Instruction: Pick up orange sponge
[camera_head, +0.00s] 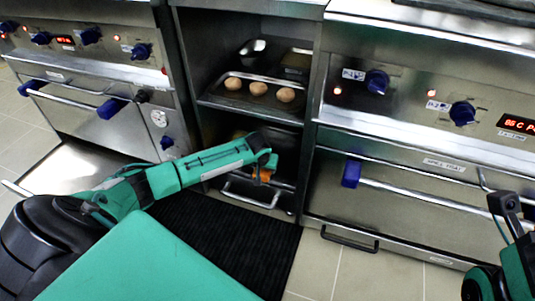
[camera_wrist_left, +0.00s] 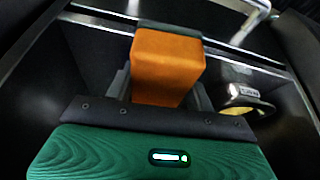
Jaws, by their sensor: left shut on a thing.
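The orange sponge (camera_head: 262,175) is a small block at the end of my left arm, in front of the lower opening of the middle cabinet. In the left wrist view the sponge (camera_wrist_left: 167,65) stands out between the fingers, with a dark band along its far edge. My left gripper (camera_head: 264,168) is shut on the sponge; the fingers press on its two sides. The lower part of the sponge is hidden behind the gripper body.
A tray (camera_head: 235,99) with several round brown items sits on the shelf above my left gripper. A metal rail (camera_head: 250,200) runs below it. Ovens with blue knobs flank the cabinet. A shiny rounded item (camera_wrist_left: 245,98) lies right of the sponge. A black mat (camera_head: 235,240) covers the floor.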

